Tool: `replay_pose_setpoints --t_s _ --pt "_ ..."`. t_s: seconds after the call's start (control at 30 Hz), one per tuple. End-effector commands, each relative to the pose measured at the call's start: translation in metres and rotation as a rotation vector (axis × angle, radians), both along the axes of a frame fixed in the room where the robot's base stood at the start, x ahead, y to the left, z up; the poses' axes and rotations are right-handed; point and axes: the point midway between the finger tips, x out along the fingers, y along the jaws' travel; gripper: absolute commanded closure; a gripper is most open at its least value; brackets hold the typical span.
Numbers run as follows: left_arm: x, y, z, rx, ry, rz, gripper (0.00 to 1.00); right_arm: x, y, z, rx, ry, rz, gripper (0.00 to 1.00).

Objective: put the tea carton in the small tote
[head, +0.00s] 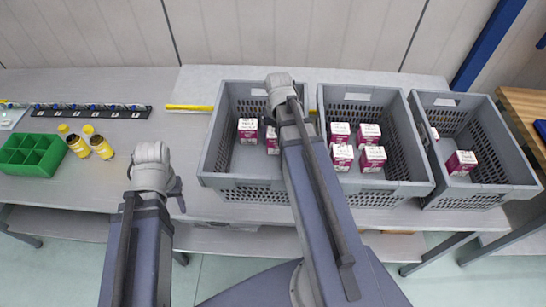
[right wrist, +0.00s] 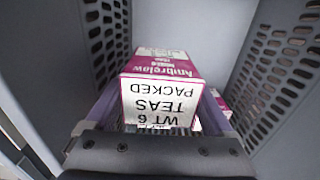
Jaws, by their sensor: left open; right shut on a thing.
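Three grey totes with perforated walls stand side by side in the head view: a left tote (head: 230,185), a middle tote (head: 390,190) and a right tote (head: 490,190). White and magenta tea cartons stand in all of them, such as one (head: 248,130) in the left tote and one (head: 461,163) in the right tote. My right gripper (right wrist: 160,115) is shut on a tea carton (right wrist: 160,95) between grey tote walls. In the head view my right arm reaches over the left tote and hides these fingers. My left gripper (head: 176,196) is open and empty at the table's front.
A green compartment box (head: 32,157), yellow-capped bottles (head: 100,147) and a dark rack (head: 90,111) are on the left of the table. A yellow bar (head: 188,107) lies beside the left tote. Another carton shows partly behind my right finger.

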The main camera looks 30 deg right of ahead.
Motion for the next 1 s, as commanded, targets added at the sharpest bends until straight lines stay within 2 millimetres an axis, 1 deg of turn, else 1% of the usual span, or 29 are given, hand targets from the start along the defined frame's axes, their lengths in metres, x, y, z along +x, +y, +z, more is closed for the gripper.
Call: replay_pose_setpoints --t_s 0.03,0.23,0.3,0.5,0.57,0.83,0.9,1.0 --pt "0.0 0.0 -0.016 0.0 0.0 0.0 0.5 0.0 0.0 -0.016 0.0 0.0 0.0 0.83" --pt "0.0 0.0 -0.044 0.0 0.0 0.002 0.5 0.0 0.0 -0.044 0.0 0.0 0.0 0.83" --pt "0.0 0.0 -0.048 0.0 0.0 0.001 0.5 0.0 0.0 -0.048 0.0 0.0 0.0 0.83" --pt "0.0 0.0 -0.047 0.0 0.0 0.001 0.5 0.0 0.0 -0.047 0.0 0.0 0.0 0.83" --pt "0.0 0.0 -0.051 0.0 0.0 0.001 0.5 0.0 0.0 -0.051 0.0 0.0 0.0 0.83" --pt "0.0 0.0 -0.083 0.0 0.0 0.001 0.5 0.0 0.0 -0.083 0.0 0.0 0.0 0.83" --pt "0.0 0.0 -0.085 0.0 0.0 0.001 0.5 0.0 0.0 -0.085 0.0 0.0 0.0 0.83" --pt "0.0 0.0 -0.083 0.0 0.0 0.001 0.5 0.0 0.0 -0.083 0.0 0.0 0.0 0.83"
